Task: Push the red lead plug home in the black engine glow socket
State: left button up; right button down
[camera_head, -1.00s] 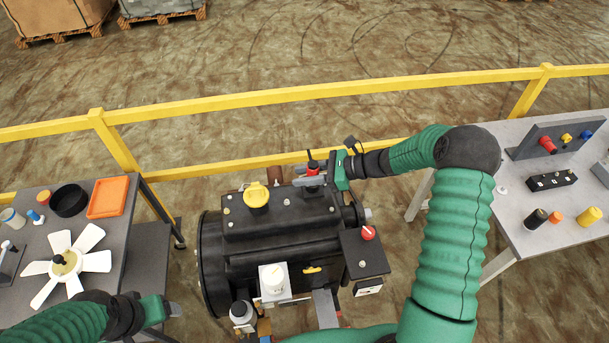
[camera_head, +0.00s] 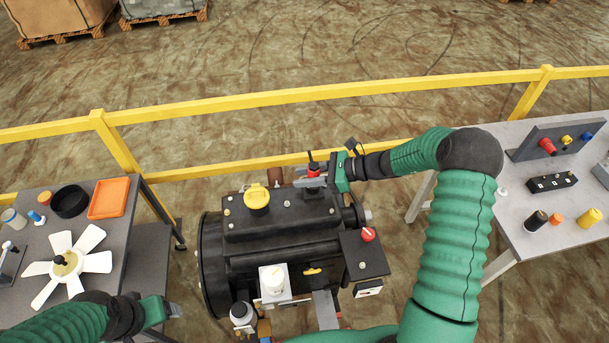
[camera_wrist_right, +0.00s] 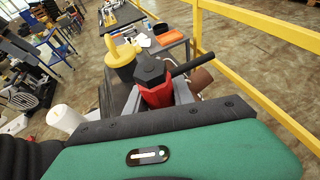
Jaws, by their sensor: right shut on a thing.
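The red lead plug (camera_head: 314,169) is upright at the back right of the black engine (camera_head: 280,239), with a black top and a dark lead. My right gripper (camera_head: 315,180) is shut on it, reaching in from the right. In the right wrist view the red plug (camera_wrist_right: 157,94) sits between the grey fingers, its black hexagonal cap up and its lead pointing to the right. The black socket is hidden below the plug and fingers, so I cannot tell how deep the plug sits.
A yellow cap (camera_head: 257,197) and a white-topped part (camera_head: 272,280) stand on the engine. A yellow rail (camera_head: 250,99) runs behind it. The left table has a white fan (camera_head: 70,262) and orange tray (camera_head: 108,198); the right table (camera_head: 500,235) holds plugs and sockets.

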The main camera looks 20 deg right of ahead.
jog(key=shift+f+b, duration=0.8)
jog(key=shift+f, duration=0.3)
jog(key=shift+s+f, duration=0.15)
jog(key=shift+a+f, duration=0.1)
dwell(0.3)
jog(key=shift+s+f, duration=0.1)
jog(key=shift+w+r+p, duration=0.25)
jog(key=shift+r+p, duration=0.65)
jog(key=shift+r, duration=0.05)
jog(key=shift+s+r, duration=0.15)
jog(key=shift+r, duration=0.35)
jog(key=shift+s, duration=0.1)
